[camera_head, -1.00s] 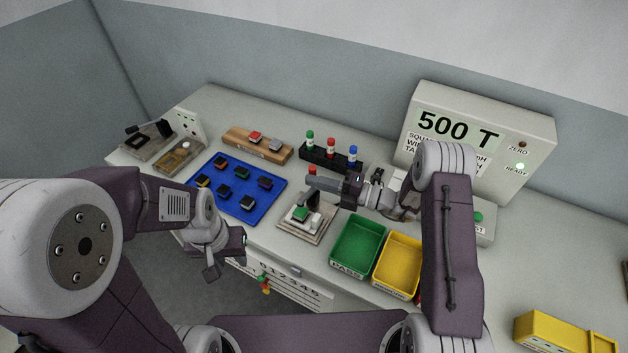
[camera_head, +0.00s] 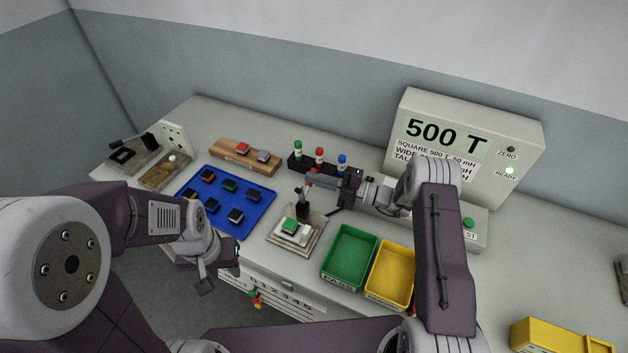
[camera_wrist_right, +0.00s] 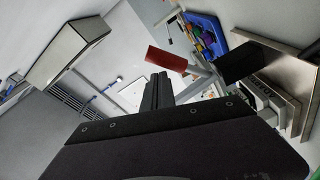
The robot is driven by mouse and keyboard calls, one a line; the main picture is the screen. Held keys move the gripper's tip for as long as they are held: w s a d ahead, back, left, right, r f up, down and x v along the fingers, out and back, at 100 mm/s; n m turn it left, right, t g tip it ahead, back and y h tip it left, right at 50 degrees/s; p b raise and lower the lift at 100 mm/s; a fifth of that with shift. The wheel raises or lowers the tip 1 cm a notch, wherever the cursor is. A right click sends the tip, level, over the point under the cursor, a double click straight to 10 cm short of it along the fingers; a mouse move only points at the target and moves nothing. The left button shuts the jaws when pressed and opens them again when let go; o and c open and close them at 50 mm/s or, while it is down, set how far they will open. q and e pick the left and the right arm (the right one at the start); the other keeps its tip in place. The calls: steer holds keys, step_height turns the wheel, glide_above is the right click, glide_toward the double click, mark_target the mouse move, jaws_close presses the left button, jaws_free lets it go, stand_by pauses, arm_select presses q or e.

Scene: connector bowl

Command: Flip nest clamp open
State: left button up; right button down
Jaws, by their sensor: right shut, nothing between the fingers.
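The nest (camera_head: 281,242) is a small light plate on the table, holding a block with a green top (camera_head: 290,225) and a white part beside it. Its clamp has a black post (camera_head: 303,211) at the back and a lever standing up to a red grip (camera_head: 309,177). The red grip (camera_wrist_right: 167,62) and grey lever also show in the right wrist view, near the black block (camera_wrist_right: 238,62). My right gripper (camera_head: 314,180) is shut and empty, close beside the red grip; contact is unclear. My left gripper (camera_head: 222,272) hangs at the table's front edge; its jaw opening is unclear.
A blue tray (camera_head: 258,213) with several connectors lies left of the nest. Green (camera_head: 333,279) and yellow (camera_head: 375,292) bins stand right of it. A black rack (camera_head: 325,168) with three coloured bottles is behind. The tester box (camera_head: 440,170) stands at the back right.

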steer(key=shift+w+d+f, duration=0.15)
steer(key=shift+w+f, duration=0.1)
steer(key=shift+f, duration=0.05)
stand_by(0.6)
